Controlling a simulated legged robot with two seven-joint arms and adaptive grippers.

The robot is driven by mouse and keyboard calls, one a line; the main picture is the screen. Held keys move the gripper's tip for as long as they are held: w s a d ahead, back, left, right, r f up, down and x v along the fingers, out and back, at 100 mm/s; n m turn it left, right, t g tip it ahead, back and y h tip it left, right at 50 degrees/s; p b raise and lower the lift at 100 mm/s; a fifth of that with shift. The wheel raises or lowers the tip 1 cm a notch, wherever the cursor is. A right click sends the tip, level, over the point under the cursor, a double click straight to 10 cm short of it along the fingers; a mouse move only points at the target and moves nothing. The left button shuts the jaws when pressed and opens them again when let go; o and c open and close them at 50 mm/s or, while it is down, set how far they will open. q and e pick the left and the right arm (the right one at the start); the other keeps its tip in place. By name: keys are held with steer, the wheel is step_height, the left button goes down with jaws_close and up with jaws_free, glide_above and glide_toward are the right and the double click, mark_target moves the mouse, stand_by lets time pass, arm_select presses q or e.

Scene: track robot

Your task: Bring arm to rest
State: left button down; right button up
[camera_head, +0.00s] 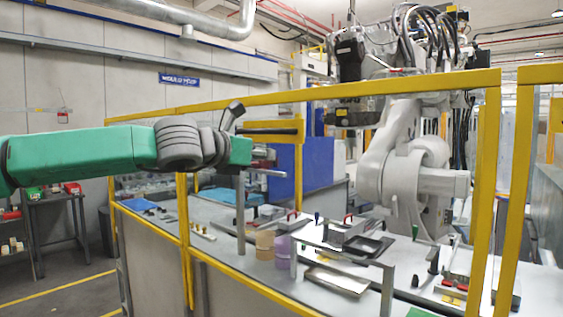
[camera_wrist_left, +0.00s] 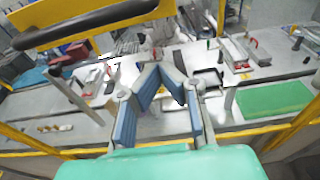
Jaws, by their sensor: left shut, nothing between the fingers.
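My green left arm (camera_head: 80,155) reaches in from the left, roughly level, in front of the yellow-framed fence. Its gripper (camera_head: 268,163) is at the arm's end, small and partly lost against the fence and the bench. In the left wrist view the gripper (camera_wrist_left: 160,78) shows its two blue-padded fingers, with the tips brought together. It is shut and empty. It is held above the bench, apart from the things on it. My right arm and gripper are not in view.
The grey bench (camera_head: 225,250) carries trays, clamps, a tan cylinder (camera_head: 265,244) and a purple cylinder (camera_head: 283,246). A large white industrial robot (camera_head: 400,175) stands behind it. Open floor (camera_head: 70,285) lies at lower left.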

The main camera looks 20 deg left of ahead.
arm_select(q)
steer(key=a+f+v, duration=0.1)
steer(key=v, duration=0.3)
steer(key=d+f+m+g+y+b, duration=0.15)
steer(key=d+f+m, duration=0.3)
steer(key=f, duration=0.75)
steer(key=d+f+m+g+h+b, duration=0.1)
steer(key=d+f+m+g, duration=0.3)
steer(key=f, duration=0.8)
steer(key=s+d+f+m+g+y+b, duration=0.15)
steer(key=s+f, duration=0.25)
steer(key=f, duration=0.5)
steer(key=s+d+f+m+b, duration=0.1)
steer(key=s+d+f+m, duration=0.15)
steer(key=f, duration=0.65)
steer(key=s+a+f+m+g+y+b, duration=0.3)
steer(key=s+f+m, duration=0.7)
steer(key=s+f, duration=0.85)
steer(key=s+a+f+m+g+b, duration=0.1)
steer(key=s+a+f+m, duration=0.3)
steer(key=s, duration=0.4)
steer(key=s+a+f+m+g+b, duration=0.1)
steer(key=s+a+f+m+g, duration=0.2)
steer(key=s+f+m, duration=0.3)
steer(key=shift+s+a+f+g+y+b, duration=0.3)
steer(key=shift+s+a+f, duration=0.3)
steer(key=shift+s, duration=0.5)
